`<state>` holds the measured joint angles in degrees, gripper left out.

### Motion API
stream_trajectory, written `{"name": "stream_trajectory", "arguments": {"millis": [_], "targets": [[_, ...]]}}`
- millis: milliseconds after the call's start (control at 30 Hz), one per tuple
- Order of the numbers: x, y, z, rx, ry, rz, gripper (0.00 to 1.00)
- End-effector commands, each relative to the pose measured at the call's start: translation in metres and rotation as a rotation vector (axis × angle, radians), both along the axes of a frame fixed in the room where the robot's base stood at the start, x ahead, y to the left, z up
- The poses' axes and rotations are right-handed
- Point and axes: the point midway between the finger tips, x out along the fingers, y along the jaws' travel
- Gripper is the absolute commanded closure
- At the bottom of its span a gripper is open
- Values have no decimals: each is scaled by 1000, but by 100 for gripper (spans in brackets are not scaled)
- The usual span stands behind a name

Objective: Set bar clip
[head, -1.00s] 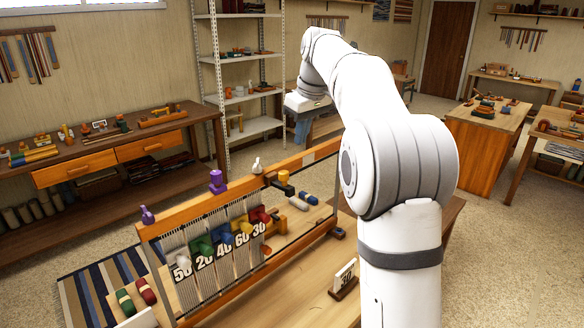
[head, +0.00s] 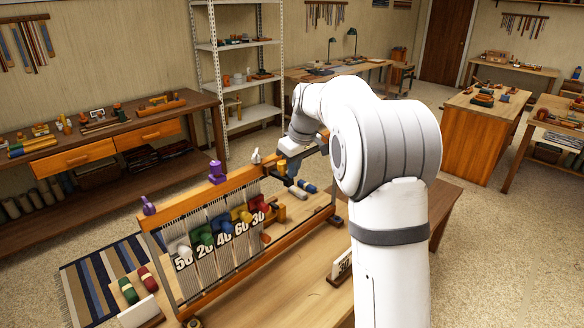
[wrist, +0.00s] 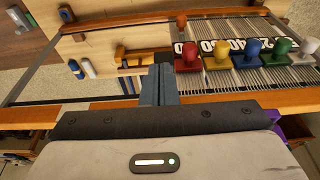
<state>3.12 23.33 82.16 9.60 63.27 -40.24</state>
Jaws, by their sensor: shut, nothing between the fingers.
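The loom's wooden top bar (head: 190,192) runs diagonally across the head view; it also crosses the wrist view (wrist: 230,107). Two purple pieces, one near the middle (head: 217,173) and one at the left end (head: 148,206), and a small white piece (head: 255,157) stand on it. I cannot tell which is the bar clip. Red (wrist: 187,58), yellow (wrist: 216,58), blue (wrist: 250,55), green (wrist: 279,52) and white (wrist: 306,50) knobbed pieces sit over the warp beside number labels. My gripper (wrist: 158,85) is shut and empty, over the bar beside the red piece.
A wooden holder (wrist: 135,60) lies close to my fingers. A shelf rack (head: 238,75) stands behind.

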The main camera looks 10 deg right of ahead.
Motion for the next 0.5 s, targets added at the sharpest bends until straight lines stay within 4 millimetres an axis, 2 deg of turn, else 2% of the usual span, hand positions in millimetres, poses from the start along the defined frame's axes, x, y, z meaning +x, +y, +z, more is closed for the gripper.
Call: {"name": "stream_trajectory", "arguments": {"millis": [300, 500], "targets": [[0, 0, -1, 0, 0, 0, 100], [-2, -1, -17, 0, -1, 0, 100]]}}
